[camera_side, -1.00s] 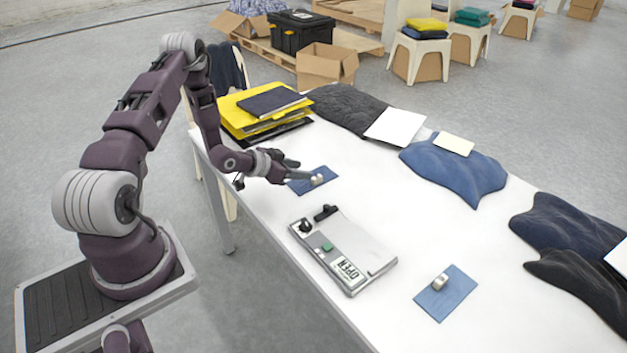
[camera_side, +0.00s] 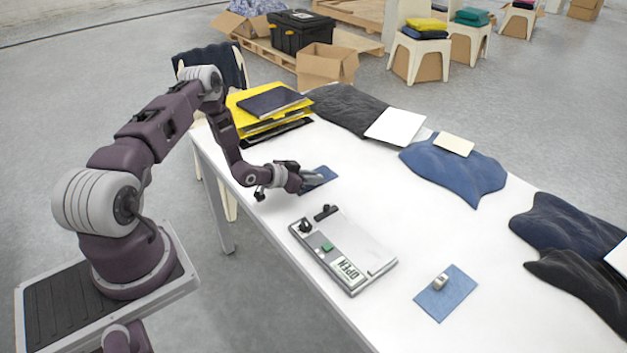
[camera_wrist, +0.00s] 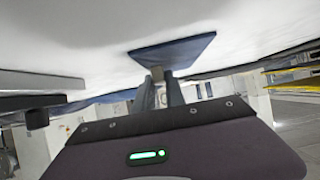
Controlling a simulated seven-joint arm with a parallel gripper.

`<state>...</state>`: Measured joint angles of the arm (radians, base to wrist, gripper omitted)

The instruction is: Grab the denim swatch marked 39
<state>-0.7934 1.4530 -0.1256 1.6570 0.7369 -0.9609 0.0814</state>
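Two blue denim swatches lie on the white table, each with a small pale block on it. One swatch (camera_side: 325,173) is beside my gripper (camera_side: 314,179); the other (camera_side: 458,297) is at the near right. I cannot read a number on either. My gripper is low at the far swatch, and its fingers hide that swatch's block in the side view. In the wrist view the swatch (camera_wrist: 180,50) is ahead of my fingers (camera_wrist: 160,84). Its block (camera_wrist: 157,73) shows between the fingertips. I cannot tell whether they touch it.
A grey device (camera_side: 345,252) with knobs, a green button and an "OPEN" label lies between the swatches. Yellow folders (camera_side: 250,118) are stacked at the far left. Folded dark and blue garments (camera_side: 455,175) with cards lie along the back edge. The table middle is clear.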

